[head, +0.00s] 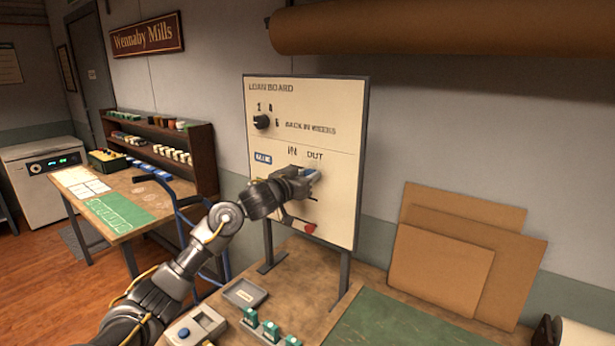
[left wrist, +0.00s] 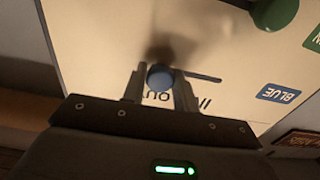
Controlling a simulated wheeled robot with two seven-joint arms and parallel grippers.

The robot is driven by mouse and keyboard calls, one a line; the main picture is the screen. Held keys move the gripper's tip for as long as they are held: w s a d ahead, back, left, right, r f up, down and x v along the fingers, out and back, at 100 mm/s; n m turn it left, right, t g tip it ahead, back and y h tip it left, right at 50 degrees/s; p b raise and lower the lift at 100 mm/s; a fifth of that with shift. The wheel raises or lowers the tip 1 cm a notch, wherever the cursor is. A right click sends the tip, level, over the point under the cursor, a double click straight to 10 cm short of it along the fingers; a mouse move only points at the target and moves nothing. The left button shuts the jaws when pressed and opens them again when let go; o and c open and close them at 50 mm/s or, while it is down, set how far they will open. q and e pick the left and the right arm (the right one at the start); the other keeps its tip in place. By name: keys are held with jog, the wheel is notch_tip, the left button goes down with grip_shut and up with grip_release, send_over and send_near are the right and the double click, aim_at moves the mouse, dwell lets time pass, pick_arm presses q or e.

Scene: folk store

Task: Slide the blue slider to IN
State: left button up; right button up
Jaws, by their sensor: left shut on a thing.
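The cream loan board (head: 345,110) stands upright on legs at the back of the bench. Its BLUE label (head: 262,158) sits left of the IN and OUT lettering. My left gripper (head: 308,177) is at the board, just below OUT, and hides most of the slider row. In the left wrist view, turned upside down, the round blue slider knob (left wrist: 160,77) is between the two fingers, which are shut on it. The empty slot (left wrist: 205,77) runs from the knob to the right there, toward the BLUE label (left wrist: 278,93). The knob is at the OUT end.
A green knob (left wrist: 275,12) is close by on the board. A red knob (head: 310,228) sits lower, below my arm. A black dial (head: 262,122) is above. Brown panels (head: 440,262) lean at right. A grey tray (head: 245,293) lies on the bench in front.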

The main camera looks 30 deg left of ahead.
pick_arm(q)
jog(key=w+a+p, duration=0.1)
jog(key=a, duration=0.7)
jog(key=shift+p, duration=0.35)
jog(key=o, duration=0.9)
jog(key=shift+d, duration=0.15)
jog(key=s, duration=0.3)
jog(key=s+a+p, duration=0.1)
jog(key=s, duration=0.2)
jog(key=s+p, duration=0.1)
jog(key=s, duration=0.2)
jog(key=shift+a, duration=0.15)
